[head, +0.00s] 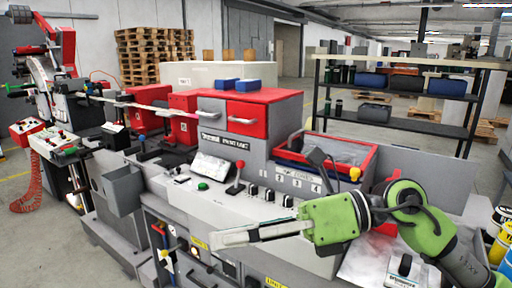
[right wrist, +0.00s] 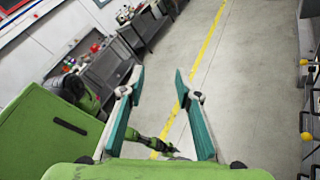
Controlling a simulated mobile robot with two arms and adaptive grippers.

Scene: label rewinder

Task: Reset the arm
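My right gripper (head: 214,240) reaches in from the right on a green arm, in front of the machine's sloped control panel (head: 225,205). In the right wrist view my right gripper (right wrist: 158,76) has its two teal-padded fingers apart, with nothing between them. The label rewinder (head: 250,140) is a grey machine with red drawers and a red top. A lever with a red knob (head: 239,165) stands upright on its panel, behind the gripper. A green button (head: 203,186) and several dark knobs are near it. My left gripper cannot be made out in either view.
A red-rimmed tray (head: 372,160) and a yellow knob (head: 355,173) are on the machine's right side. A dark shelf (head: 400,127) with bins stands behind. Wooden pallets (head: 150,62) are at the back left. The right wrist view shows open floor (right wrist: 255,80) with a yellow line.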

